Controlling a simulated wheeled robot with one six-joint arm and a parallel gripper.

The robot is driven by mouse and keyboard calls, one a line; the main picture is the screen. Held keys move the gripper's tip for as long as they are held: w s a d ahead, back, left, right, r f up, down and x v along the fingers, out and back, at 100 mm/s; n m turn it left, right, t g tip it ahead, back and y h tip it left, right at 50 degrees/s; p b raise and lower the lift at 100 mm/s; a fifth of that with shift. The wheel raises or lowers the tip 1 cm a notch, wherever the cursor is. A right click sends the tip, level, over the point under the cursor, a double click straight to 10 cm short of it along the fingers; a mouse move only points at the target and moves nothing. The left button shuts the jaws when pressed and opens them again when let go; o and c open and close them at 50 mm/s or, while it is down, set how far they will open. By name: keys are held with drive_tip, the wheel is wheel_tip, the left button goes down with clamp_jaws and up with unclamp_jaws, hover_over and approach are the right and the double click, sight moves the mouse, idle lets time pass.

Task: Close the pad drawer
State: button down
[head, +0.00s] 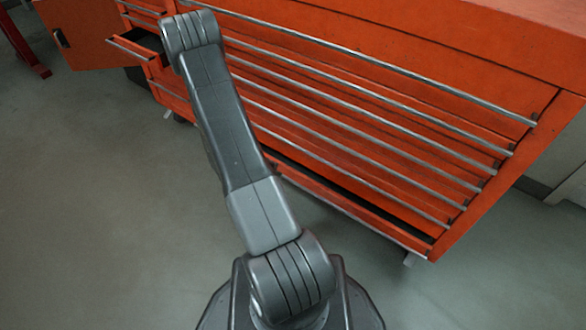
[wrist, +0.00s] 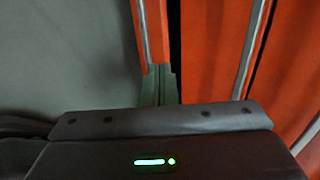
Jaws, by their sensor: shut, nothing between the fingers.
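The red tool chest has a wide bottom drawer (head: 350,208) that stands out a little, with a dark gap behind its front. In the wrist view a red drawer front with a metal rail (wrist: 152,35) has a dark gap on its right, consistent with this bottom drawer. My gripper (wrist: 160,76) is shut and empty, its tips right at the end of that drawer front; I cannot tell whether they touch. In the head view my arm hides the gripper. A small drawer (head: 134,50) at the upper left also stands open. No label shows which one is the pad drawer.
Several other wide drawers (head: 370,135) with metal rails look flush. A red cabinet door (head: 85,38) stands open at the upper left. Open grey floor (head: 90,200) lies to the left and in front of the chest.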

sight(292, 169)
drive_tip(key=b+x, duration=0.2)
drive_tip(key=x, duration=0.7)
drive_tip(key=shift+f, duration=0.15)
drive_tip(key=shift+w, duration=0.1)
drive_tip(key=shift+w+d+f+b, duration=0.1)
drive_tip(key=shift+w+d+b, duration=0.5)
drive_tip(key=shift+w+d, duration=0.4)
drive_tip(key=shift+a, duration=0.15)
